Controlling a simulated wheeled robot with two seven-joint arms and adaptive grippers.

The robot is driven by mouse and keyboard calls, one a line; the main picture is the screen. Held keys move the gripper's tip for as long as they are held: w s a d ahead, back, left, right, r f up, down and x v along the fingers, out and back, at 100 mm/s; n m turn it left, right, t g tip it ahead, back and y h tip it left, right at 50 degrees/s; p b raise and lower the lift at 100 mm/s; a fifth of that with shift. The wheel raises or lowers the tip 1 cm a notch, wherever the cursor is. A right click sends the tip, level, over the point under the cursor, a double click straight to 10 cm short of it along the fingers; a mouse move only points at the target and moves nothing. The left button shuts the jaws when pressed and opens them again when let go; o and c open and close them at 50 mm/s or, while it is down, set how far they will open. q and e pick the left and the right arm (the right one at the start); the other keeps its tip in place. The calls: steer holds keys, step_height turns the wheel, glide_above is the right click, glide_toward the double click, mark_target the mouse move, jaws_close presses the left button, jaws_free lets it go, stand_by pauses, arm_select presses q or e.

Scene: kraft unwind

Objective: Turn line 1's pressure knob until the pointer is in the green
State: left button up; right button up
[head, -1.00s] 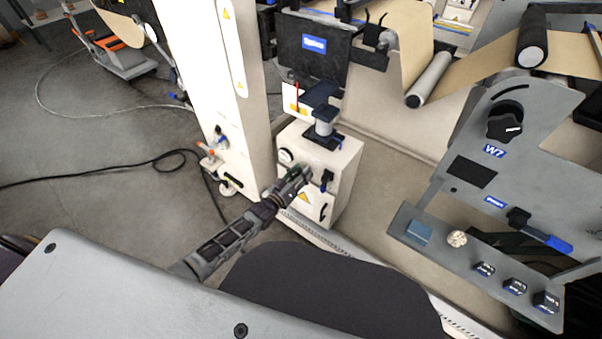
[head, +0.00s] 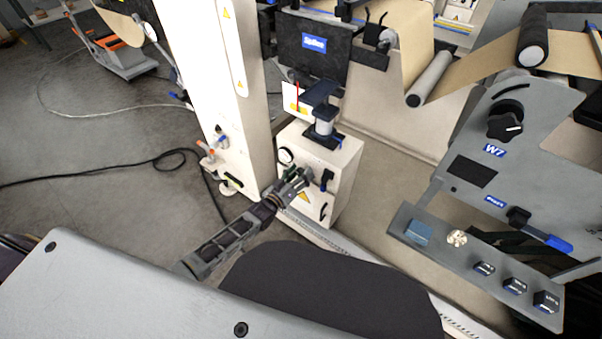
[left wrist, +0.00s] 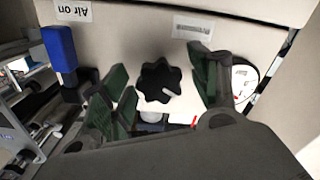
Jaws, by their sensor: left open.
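The black lobed pressure knob (left wrist: 158,81) sits on the front of a pale cabinet, in the middle of the left wrist view. My left gripper (left wrist: 158,92) is open, with one green-padded finger on each side of the knob and a gap visible on both sides. The round white gauge (left wrist: 243,80) is partly hidden behind the right finger; its pointer and green zone cannot be read. In the head view my left gripper (head: 299,179) is at the front of the cabinet (head: 345,165) and hides the knob; the gauge (head: 286,156) shows small above it. My right gripper is not in view.
A blue-handled valve (left wrist: 60,50) by the "Air on" label is left of the fingers in the left wrist view. A white column (head: 230,90) stands left of the cabinet. A grey panel with a W7 dial (head: 506,122) is at the right. A black cable (head: 110,173) lies on the floor.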

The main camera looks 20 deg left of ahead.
arm_select(q)
steer(key=v, duration=1.1)
steer(key=shift+s, duration=0.25)
steer(key=shift+a, duration=0.1)
stand_by(0.7)
